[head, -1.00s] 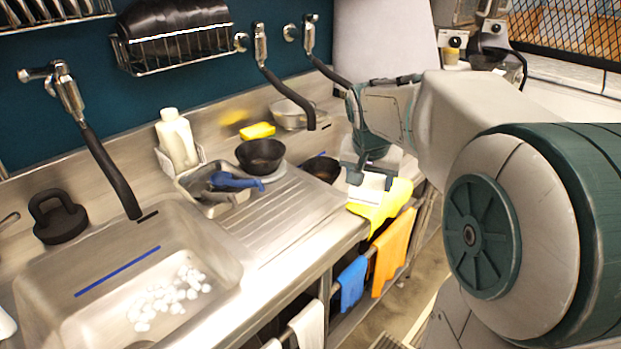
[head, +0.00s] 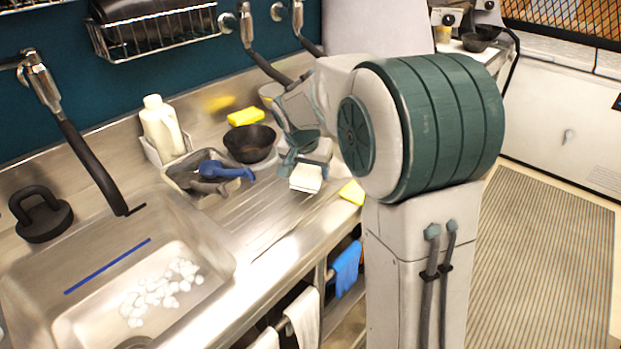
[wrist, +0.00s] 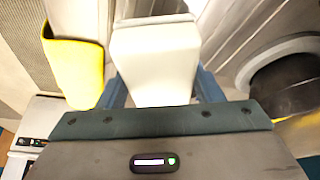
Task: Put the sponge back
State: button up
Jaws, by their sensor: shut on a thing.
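My gripper (head: 305,158) is shut on a white, block-shaped sponge (head: 307,178) and holds it above the ribbed drainboard. In the wrist view the white sponge (wrist: 155,55) sits between the two blue fingers, its far end pointing away from my gripper. A yellow sponge-like block (head: 245,116) lies at the back of the counter, behind a black bowl (head: 250,143).
A grey caddy (head: 190,180) with a blue-handled tool and a white bottle (head: 162,128) stand left of the bowl. The sink (head: 215,240) holds white pieces. A yellow cloth (head: 352,192) lies at the counter's front edge. Hose taps hang over the counter.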

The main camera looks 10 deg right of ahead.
jog(key=shift+f, duration=1.75)
jog(key=shift+f, duration=0.15)
jog(key=o, duration=0.9)
jog(key=shift+o, duration=0.2)
